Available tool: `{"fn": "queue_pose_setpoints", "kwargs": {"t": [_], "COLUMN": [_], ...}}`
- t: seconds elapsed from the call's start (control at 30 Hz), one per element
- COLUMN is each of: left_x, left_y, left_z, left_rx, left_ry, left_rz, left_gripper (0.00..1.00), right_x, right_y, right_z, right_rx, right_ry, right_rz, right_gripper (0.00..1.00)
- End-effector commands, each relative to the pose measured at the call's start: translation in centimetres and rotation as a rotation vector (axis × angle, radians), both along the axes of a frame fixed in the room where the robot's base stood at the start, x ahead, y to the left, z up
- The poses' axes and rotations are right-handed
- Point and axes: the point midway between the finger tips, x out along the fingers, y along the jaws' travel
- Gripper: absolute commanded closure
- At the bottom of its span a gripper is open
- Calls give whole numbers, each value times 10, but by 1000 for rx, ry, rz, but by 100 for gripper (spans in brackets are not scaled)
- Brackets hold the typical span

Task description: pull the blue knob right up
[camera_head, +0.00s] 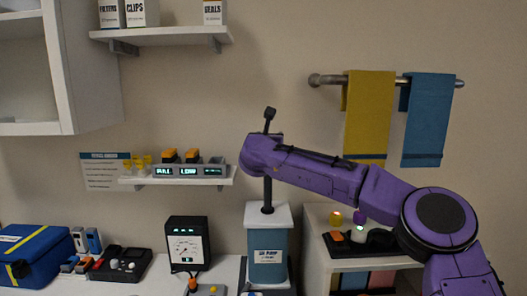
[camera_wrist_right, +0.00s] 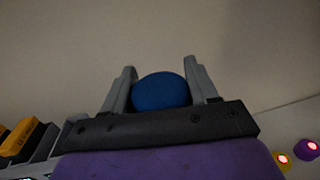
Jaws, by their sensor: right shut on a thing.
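The blue knob (camera_wrist_right: 162,91) sits between the two grey fingers of my right gripper (camera_wrist_right: 160,72) in the right wrist view, and they are shut on it. In the head view my purple right arm reaches in from the right, and its wrist hides the knob and the fingers. Below the wrist, a dark upright rod (camera_head: 267,194) comes out of the white top of a blue-grey pump (camera_head: 266,240). A good length of rod shows above the top. My left gripper is not in view.
A gauge box (camera_head: 187,244) stands left of the pump. A small shelf (camera_head: 182,181) with lit displays is on the wall behind. A rack with round lamps (camera_head: 336,218) is at right, under my arm. Towels (camera_head: 369,117) hang on a rail above.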

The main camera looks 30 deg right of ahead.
Motion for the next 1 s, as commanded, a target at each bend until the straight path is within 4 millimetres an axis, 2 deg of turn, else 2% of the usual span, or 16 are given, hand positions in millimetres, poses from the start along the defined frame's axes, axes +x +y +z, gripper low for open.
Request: {"fn": "queue_pose_setpoints", "kwargs": {"t": [0.03, 0.1, 0.53, 0.57, 0.6, 0.87, 1.0], "left_x": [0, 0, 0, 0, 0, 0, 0], "left_y": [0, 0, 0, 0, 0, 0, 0], "left_z": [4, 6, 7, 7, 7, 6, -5], "left_rx": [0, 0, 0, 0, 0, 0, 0], "left_ry": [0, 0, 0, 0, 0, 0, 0], "left_rz": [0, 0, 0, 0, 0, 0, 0], "left_gripper": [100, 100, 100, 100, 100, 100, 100], "right_x": [0, 0, 0, 0, 0, 1, -8], "right_y": [-1, -1, 0, 0, 0, 1, 8], "right_z": [9, 13, 20, 20, 20, 16, 13], "right_rx": [-2, -3, -4, -4, -4, -2, -1], "right_ry": [-3, -2, -7, -8, -8, -2, -4], "right_rz": [-2, -2, 0, 0, 0, 1, 3], "right_gripper": [97, 97, 97, 35, 22, 21, 21]}}
